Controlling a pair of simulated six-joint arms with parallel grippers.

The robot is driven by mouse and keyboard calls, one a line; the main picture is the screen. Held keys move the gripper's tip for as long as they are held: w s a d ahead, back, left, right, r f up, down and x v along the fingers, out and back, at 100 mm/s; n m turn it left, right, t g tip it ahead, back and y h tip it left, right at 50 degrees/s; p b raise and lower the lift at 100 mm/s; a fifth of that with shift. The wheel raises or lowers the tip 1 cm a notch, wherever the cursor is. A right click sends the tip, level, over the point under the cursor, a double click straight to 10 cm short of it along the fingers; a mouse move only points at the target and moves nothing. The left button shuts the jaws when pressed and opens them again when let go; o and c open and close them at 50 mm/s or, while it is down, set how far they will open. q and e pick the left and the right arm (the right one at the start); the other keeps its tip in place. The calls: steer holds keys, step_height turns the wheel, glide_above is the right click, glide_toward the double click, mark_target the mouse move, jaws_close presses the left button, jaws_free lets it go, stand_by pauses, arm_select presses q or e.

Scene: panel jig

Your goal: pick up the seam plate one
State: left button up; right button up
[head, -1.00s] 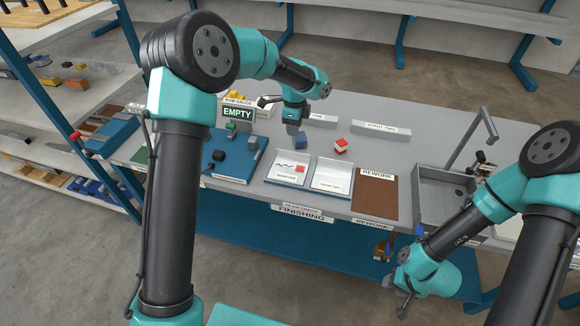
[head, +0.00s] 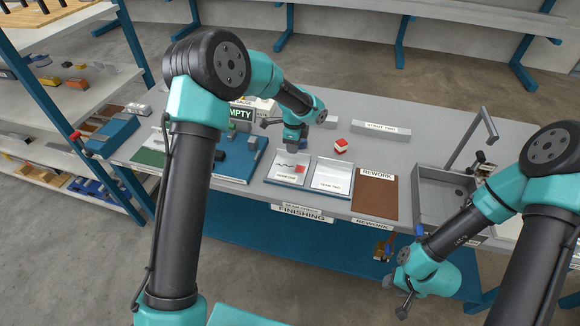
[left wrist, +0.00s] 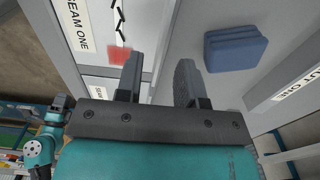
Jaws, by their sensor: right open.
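The seam plate one (head: 283,180) is a white plate with a dark zigzag line and a red square, lying in the left slot of a tray on the bench. In the left wrist view its red square (left wrist: 119,56) and label (left wrist: 75,22) show at the left. My left gripper (head: 292,147) hangs just behind the plate, apart from it. In the left wrist view its fingers (left wrist: 158,72) are spread with nothing between them. My right gripper (head: 396,296) is open and empty, low in front of the bench, far from the plate.
The seam two plate (head: 331,178) lies just right. A brown rework mat (head: 376,200) and grey sink (head: 425,200) are farther right. A red-and-white block (head: 341,146) stands behind. A blue block (left wrist: 235,50) sits near the left gripper. A blue board (head: 235,172) lies left.

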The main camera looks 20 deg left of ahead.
mark_target(289, 167)
arm_select(q)
step_height(289, 167, down, 4)
steer(key=shift+f, duration=0.1)
stand_by(0.5)
jaws_close()
